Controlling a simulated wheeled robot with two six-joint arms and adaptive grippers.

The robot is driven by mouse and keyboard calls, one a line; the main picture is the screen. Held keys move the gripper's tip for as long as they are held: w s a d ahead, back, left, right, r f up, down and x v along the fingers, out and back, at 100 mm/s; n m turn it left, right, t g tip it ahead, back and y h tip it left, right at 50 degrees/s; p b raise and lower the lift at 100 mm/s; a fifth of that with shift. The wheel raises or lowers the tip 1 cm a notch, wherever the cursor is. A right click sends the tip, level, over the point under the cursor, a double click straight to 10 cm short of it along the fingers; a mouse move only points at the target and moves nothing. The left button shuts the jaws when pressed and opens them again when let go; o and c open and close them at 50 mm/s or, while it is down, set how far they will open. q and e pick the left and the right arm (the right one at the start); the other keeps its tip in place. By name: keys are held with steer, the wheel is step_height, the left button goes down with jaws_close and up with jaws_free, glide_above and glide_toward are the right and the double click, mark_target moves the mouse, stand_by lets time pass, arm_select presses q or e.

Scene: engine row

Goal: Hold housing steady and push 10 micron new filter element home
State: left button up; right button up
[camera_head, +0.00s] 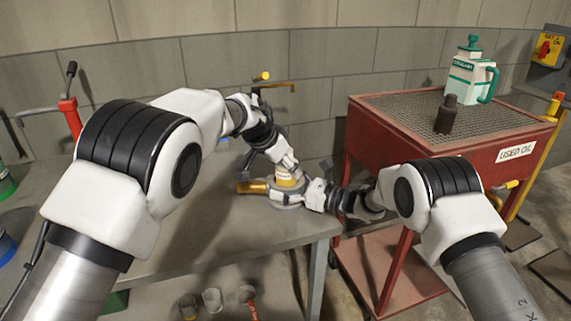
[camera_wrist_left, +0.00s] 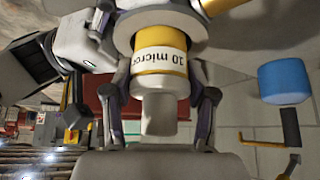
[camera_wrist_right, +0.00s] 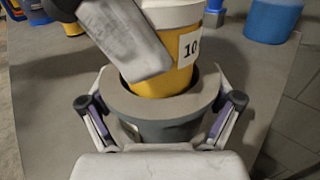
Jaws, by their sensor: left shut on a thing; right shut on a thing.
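The filter element (camera_head: 286,181) is a yellow cylinder with a white end and a white "10 micron" label, clear in the left wrist view (camera_wrist_left: 160,62). My left gripper (camera_head: 287,168) is shut on its upper part, a finger on each side. The grey housing (camera_wrist_right: 165,130) is an open round cup standing on the workbench. The element's lower end is inside the housing's mouth, and much of its yellow body shows above the rim. My right gripper (camera_wrist_right: 162,112) is shut around the housing from the side. How deep the element sits inside is hidden.
A yellow cylinder (camera_head: 252,187) lies on the grey workbench (camera_head: 200,232) left of the housing. A blue cylinder (camera_wrist_left: 285,80) shows in the left wrist view. A red used-oil cart (camera_head: 440,150) with a coolant jug (camera_head: 468,78) and dark bottle (camera_head: 446,115) stands right.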

arm_select(q)
steer(key=shift+f, duration=0.9)
steer(key=o, duration=1.4)
steer(key=v, duration=1.2)
